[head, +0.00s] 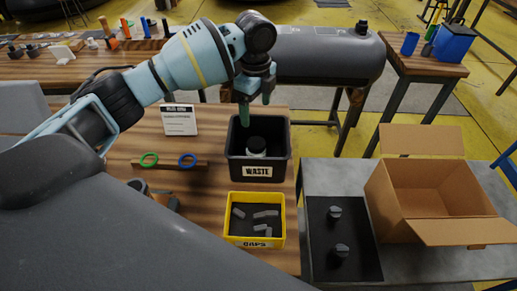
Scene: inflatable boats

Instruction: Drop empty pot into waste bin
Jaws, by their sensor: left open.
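The black waste bin (238,167), with a WASTE label on its front, stands on the wooden table. A small pot (257,145), dark on top with a pale band below, is inside the bin and looks upright. My left gripper (255,108) is open above the bin's back part, its green-tipped fingers pointing down. It is apart from the pot, with nothing between its fingers. My right gripper is not in view.
A yellow CAPS box (229,238) with several grey pieces stands in front of the bin. Green (149,160) and blue (187,160) rings and a white sign (180,120) are left. An open cardboard box (440,187) is right. A large dark grey surface fills the lower left.

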